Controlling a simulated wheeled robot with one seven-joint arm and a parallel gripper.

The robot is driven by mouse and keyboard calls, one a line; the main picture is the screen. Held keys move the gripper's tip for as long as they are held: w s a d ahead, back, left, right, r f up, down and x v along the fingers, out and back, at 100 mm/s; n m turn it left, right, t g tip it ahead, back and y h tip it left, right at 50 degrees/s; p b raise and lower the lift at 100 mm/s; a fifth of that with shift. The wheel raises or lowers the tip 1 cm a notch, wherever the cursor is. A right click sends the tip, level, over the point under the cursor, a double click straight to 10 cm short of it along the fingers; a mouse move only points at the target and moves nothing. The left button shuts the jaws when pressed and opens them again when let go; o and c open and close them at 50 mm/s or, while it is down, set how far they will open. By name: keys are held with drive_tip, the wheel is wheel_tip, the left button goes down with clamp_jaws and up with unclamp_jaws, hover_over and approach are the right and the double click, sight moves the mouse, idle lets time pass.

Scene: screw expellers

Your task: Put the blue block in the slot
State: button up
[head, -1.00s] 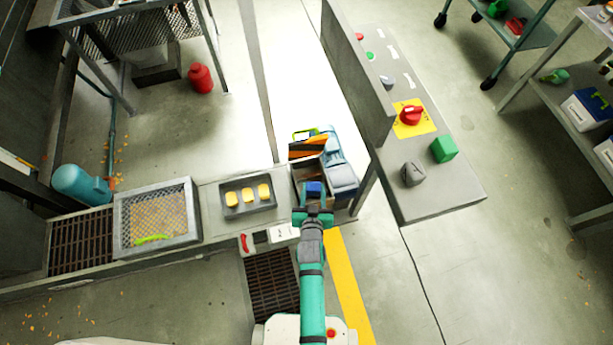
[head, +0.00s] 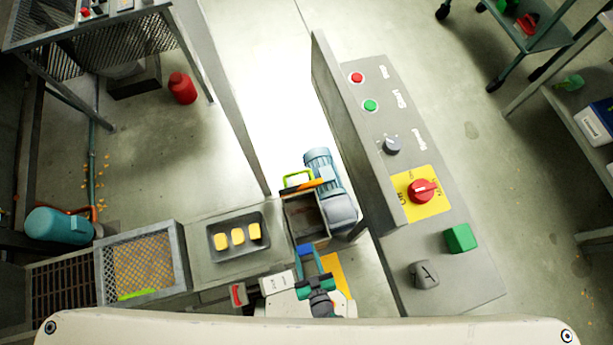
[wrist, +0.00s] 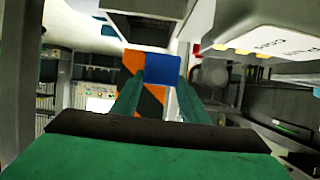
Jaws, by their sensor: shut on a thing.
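The blue block (wrist: 162,68) is held between the fingertips of my gripper (wrist: 160,84) in the wrist view. In the head view the blue block (head: 304,250) shows small at the tip of my gripper (head: 309,262), just in front of an open grey box (head: 322,236). An orange and black striped panel (head: 304,187) stands at the box's back edge. Orange and black stripes also show behind the block in the wrist view. I cannot tell which opening is the slot.
A dark tray (head: 216,249) with yellow blocks lies left of the box, beside a mesh-covered bin (head: 184,268). A blue motor (head: 324,172) stands behind it. A grey control panel (head: 462,280) with a green block (head: 460,238) and a red switch (head: 423,190) is to the right.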

drive_tip(key=shift+w+d+f, duration=0.1)
drive_tip(key=shift+w+f, duration=1.5)
drive_tip(key=shift+w, duration=0.65)
drive_tip(key=shift+w+d+f, duration=0.1)
drive_tip(key=shift+w+f, duration=1.55)
drive_tip(key=shift+w, duration=0.65)
drive_tip(key=shift+w+d+f, duration=0.1)
drive_tip(key=shift+w+f, duration=1.5)
drive_tip(key=shift+w, duration=0.65)
drive_tip(key=shift+w+f, duration=0.2)
drive_tip(key=shift+f, duration=1.5)
drive_tip(key=shift+f, duration=0.1)
drive_tip(key=o, duration=1.1)
drive_tip(key=shift+s, duration=0.1)
